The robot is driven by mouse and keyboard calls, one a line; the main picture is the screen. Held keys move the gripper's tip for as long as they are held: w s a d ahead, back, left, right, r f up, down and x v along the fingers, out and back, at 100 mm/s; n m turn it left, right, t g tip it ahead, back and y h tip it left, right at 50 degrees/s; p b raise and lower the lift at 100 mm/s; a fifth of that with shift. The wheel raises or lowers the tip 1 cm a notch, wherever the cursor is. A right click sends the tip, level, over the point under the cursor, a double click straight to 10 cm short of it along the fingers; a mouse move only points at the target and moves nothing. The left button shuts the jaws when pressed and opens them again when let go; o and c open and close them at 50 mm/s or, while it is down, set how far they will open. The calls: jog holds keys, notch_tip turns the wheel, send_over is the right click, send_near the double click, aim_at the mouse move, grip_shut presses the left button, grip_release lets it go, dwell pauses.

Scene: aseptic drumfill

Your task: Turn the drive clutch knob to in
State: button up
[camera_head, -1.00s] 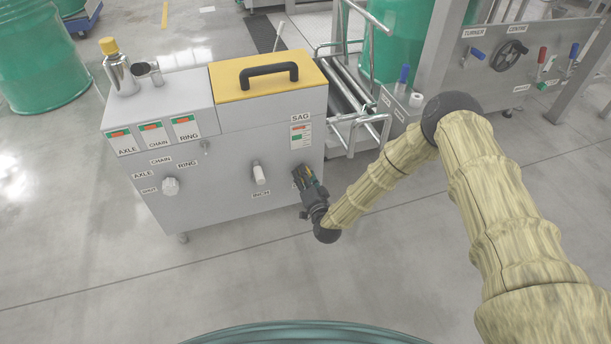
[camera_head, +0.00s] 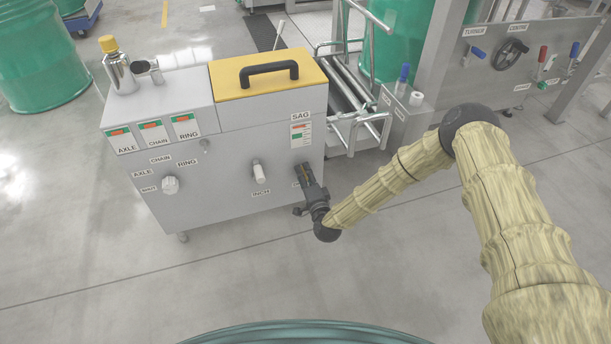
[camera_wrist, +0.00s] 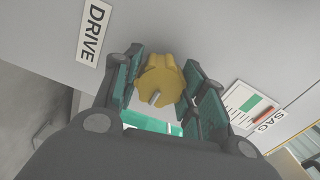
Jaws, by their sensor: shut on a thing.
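The drive clutch knob is a yellow lobed knob (camera_wrist: 160,80) with a small grey pin or pointer on it, seen in the wrist view beside a DRIVE label (camera_wrist: 95,32). My gripper (camera_wrist: 158,92) is shut on it, with a green-padded finger on each side. In the head view my gripper (camera_head: 305,178) is at the right end of the grey cabinet's front (camera_head: 225,180), below the SAG gauge (camera_head: 301,135). It hides the knob there. I cannot read the knob's set position in either view.
A yellow lid with a black handle (camera_head: 268,75) is on top. A roller frame (camera_head: 362,120) stands close on the right. The floor in front is clear.

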jog(key=shift+d+f, duration=0.1)
jog(key=o, duration=1)
jog(key=v, duration=1.2)
